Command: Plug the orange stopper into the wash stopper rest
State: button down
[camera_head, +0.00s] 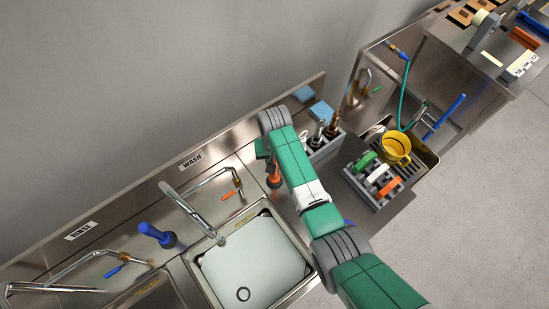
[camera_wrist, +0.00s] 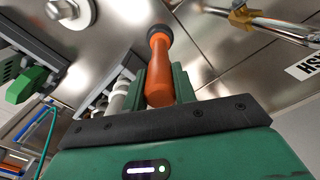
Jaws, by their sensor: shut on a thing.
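The orange stopper (camera_head: 273,178) is beneath my gripper (camera_head: 264,151), on the counter strip between the wash tap and the grey holder. In the wrist view, my gripper (camera_wrist: 164,82) is shut on the orange handle of the stopper (camera_wrist: 160,65). Its dark round end (camera_wrist: 158,33) points away from my gripper toward the steel surface. I cannot tell whether that end touches the surface. The wash stopper rest cannot be made out; the stopper and my arm cover that area.
The wash sink (camera_head: 208,284) has a round drain (camera_head: 243,294). The wash tap (camera_head: 198,213) arches over it. A blue stopper (camera_head: 157,235) stands at left. A grey holder (camera_head: 322,151) with bottles, a rack (camera_head: 354,180) and a yellow cup (camera_head: 396,147) are at right.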

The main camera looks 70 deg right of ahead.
dwell(0.3)
jog(key=c, duration=0.8)
grip_release()
jog(key=shift+r, duration=0.2)
jog(key=shift+r+p, duration=2.1)
jog(key=shift+p, duration=0.15)
notch_tip(320, 180, up, 8)
jog(key=shift+f+b, duration=0.1)
jog(key=shift+b, duration=0.25)
